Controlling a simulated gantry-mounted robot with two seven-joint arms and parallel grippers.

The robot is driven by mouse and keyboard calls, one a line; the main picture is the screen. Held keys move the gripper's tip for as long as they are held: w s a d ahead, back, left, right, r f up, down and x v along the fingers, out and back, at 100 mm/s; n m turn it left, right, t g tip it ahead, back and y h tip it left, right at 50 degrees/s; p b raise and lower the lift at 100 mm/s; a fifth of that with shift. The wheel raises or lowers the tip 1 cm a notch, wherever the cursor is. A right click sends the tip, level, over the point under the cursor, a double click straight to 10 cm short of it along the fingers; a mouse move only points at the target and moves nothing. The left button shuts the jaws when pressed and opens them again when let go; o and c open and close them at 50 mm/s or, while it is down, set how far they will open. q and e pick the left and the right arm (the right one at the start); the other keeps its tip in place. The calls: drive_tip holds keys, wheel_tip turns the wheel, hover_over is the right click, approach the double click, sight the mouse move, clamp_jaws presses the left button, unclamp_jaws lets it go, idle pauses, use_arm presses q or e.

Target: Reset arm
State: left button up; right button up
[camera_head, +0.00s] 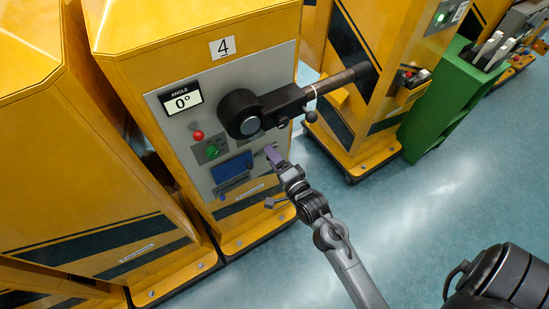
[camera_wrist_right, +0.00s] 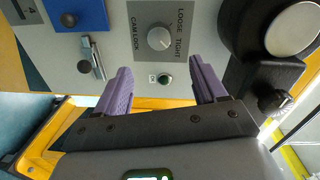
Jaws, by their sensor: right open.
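The yellow gate cabinet numbered 4 (camera_head: 222,47) has a grey panel with an angle display (camera_head: 180,100) reading 0°. Its black gate arm (camera_head: 325,86) reaches right from a round hub (camera_head: 240,113). A red button (camera_head: 198,135) and a green button (camera_head: 212,151) sit below the display. My right gripper (camera_head: 273,155) is in front of the panel's lower right, below the hub. In the wrist view its purple fingers (camera_wrist_right: 162,86) are apart with nothing between them. My left gripper is out of view.
A blue box (camera_head: 232,170) is on the panel, left of my right gripper. A small metal latch (camera_wrist_right: 93,62) shows in the wrist view. Other yellow cabinets (camera_head: 60,150) and a green stand (camera_head: 445,100) are nearby. The teal floor (camera_head: 430,200) at right is open.

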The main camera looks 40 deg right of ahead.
idle(0.3)
drive_tip(key=s+a+f+n+g+y, duration=0.1)
drive_tip(key=s+a+f+n+g, duration=0.2)
drive_tip(key=s+n, duration=0.4)
drive_tip(key=s+a+f+n+g+y, duration=0.1)
drive_tip(key=s+a+n+g, duration=0.2)
drive_tip(key=s+n+g, duration=0.4)
drive_tip(key=s+a+f+n+g+y, duration=0.1)
drive_tip(key=s+a+f+n+g, duration=0.15)
drive_tip(key=s+n, duration=0.45)
wheel_tip(320, 180, up, 23)
drive_tip(key=s+m+p, duration=0.1)
drive_tip(key=s+p, duration=0.1)
drive_tip(key=p, duration=2.1)
drive_tip(key=shift+d+r+g, duration=0.15)
drive_tip(key=shift+g, duration=0.3)
drive_tip(key=shift+s+d, duration=0.1)
